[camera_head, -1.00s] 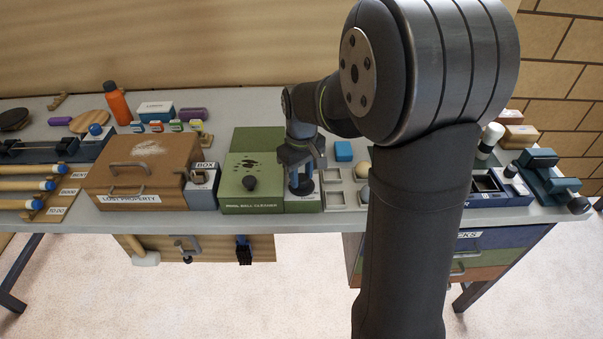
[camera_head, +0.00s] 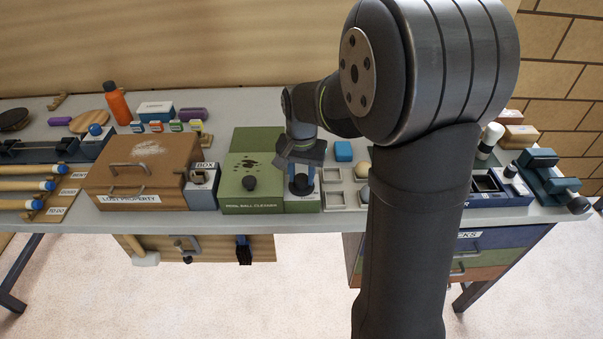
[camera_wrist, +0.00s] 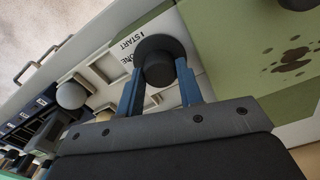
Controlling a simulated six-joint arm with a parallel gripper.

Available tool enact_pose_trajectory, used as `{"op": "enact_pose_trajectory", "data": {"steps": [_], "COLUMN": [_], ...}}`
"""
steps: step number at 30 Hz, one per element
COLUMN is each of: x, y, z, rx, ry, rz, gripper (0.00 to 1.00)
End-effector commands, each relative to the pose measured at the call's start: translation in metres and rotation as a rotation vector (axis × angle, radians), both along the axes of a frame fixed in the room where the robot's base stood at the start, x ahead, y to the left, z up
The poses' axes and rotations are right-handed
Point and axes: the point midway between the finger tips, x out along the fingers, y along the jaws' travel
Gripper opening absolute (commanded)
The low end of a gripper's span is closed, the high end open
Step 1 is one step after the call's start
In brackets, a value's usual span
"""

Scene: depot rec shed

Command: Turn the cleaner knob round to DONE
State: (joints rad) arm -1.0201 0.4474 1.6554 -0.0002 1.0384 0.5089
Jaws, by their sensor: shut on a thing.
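The ball cleaner (camera_head: 237,190) is a green box in the middle of the bench; its green top also shows in the wrist view (camera_wrist: 225,50). Its dark round knob (camera_head: 301,187) sits on a pale panel at the right end of the box. In the wrist view the knob (camera_wrist: 158,58) stands between the two blue fingers of my gripper (camera_wrist: 160,78), which is shut on it. Beside the knob I read START and part of a second word ending in ONE. The knob's pointer is not clear to see.
The BOX unit (camera_head: 202,183) and the brown lost property box (camera_head: 140,180) stand to the left.

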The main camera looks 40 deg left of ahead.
Motion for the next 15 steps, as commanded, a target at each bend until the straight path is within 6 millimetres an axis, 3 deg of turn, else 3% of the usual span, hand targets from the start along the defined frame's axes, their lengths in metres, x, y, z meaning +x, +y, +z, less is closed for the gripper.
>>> {"op": "enact_pose_trajectory", "data": {"steps": [15], "x": [-0.0004], "y": [-0.0005], "z": [-0.0005], "rx": [-0.002], "ry": [0.001], "rz": [-0.489], "gripper": [0.11]}}
